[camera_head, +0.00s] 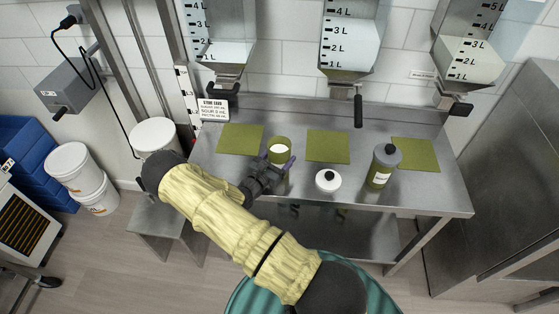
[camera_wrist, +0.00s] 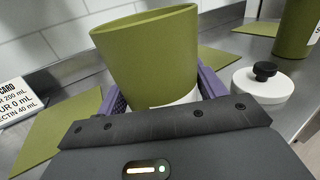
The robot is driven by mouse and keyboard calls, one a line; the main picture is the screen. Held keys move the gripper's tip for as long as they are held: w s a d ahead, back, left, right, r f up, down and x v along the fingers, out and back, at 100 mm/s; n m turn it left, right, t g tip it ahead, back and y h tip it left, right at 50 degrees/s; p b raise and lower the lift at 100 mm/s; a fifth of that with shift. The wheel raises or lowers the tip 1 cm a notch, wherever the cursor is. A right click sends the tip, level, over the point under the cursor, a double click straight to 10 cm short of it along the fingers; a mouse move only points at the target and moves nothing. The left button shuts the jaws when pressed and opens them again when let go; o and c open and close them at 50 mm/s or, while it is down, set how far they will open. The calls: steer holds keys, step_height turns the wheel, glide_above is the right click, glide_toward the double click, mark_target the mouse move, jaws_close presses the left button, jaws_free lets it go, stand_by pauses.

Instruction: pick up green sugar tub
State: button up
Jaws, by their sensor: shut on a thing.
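The green tub (camera_head: 279,158) with white contents stands over the steel table, between two green mats. It also fills the middle of the wrist view (camera_wrist: 150,50), where it looks slightly tilted and a white patch shows low on its side. My gripper (camera_head: 278,166) is shut on the tub, with a purple finger on each side of it; the fingers also show in the wrist view (camera_wrist: 160,95). The tub's base is hidden by the gripper, so I cannot tell whether it touches the table.
Three clear hoppers with dark handles (camera_head: 358,108) hang above the table's back. A recipe card (camera_head: 212,110) stands at the back left.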

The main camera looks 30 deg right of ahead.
steer(key=shift+r, duration=0.1)
step_height(320, 180, up, 10)
steer(key=b, duration=0.2)
stand_by(0.5)
stand_by(0.3)
